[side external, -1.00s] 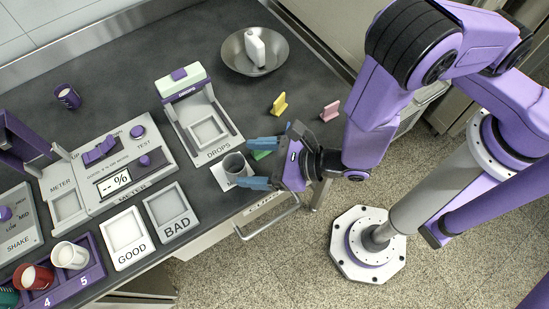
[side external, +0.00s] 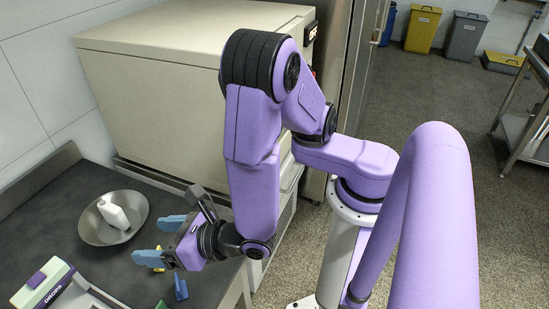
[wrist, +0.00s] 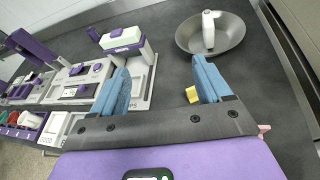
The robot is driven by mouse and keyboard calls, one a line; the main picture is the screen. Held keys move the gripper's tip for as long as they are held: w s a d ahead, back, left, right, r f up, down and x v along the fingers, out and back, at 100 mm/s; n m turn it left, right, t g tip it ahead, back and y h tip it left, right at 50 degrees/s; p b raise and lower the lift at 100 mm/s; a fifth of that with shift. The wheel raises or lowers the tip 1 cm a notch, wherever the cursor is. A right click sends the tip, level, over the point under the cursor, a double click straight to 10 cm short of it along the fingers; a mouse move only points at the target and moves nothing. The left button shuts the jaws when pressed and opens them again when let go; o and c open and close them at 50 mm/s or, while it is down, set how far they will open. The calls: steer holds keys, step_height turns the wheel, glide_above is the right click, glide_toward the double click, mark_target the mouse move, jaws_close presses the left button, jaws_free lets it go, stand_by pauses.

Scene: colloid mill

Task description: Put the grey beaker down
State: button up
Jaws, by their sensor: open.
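My gripper (side external: 158,240) is open, its two blue fingers spread over the dark counter near the metal bowl. In the wrist view, nothing is between the fingers of my gripper (wrist: 160,76). The grey beaker is not visible in either view now. The side view cuts off the part of the counter where it stood earlier, and my gripper body covers the lower part of the wrist view.
The metal bowl (side external: 88,232) holds a white bottle (side external: 114,214). A yellow marker (wrist: 192,95) and a pink marker (wrist: 264,130) are close by. A blue marker (side external: 181,287) stands near the counter edge.

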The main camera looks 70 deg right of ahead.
steer(key=s+d+r+m+g+h, duration=0.1)
steer(key=d+r+m+g+h, duration=0.25)
steer(key=d+m, duration=0.5)
steer(key=s+d+r+m+g+h, duration=0.15)
steer(key=d+m+h, duration=0.4)
steer(key=d, duration=0.55)
steer(key=s+d+r+m+g+y, duration=0.1)
steer(key=s+m+g+y, duration=0.2)
steer(key=s+m+g, duration=0.1)
steer(key=s+d+r+m+g+y, duration=0.1)
steer(key=s+r+m+g+y, duration=0.1)
steer(key=s+m, duration=0.4)
steer(key=s+g+y, duration=0.1)
steer(key=s+g, duration=0.1)
steer(key=s, duration=0.1)
steer(key=shift+s+d+r+g, duration=0.15)
steer(key=shift+d+r+g, duration=0.15)
steer(key=shift+d+g, duration=0.1)
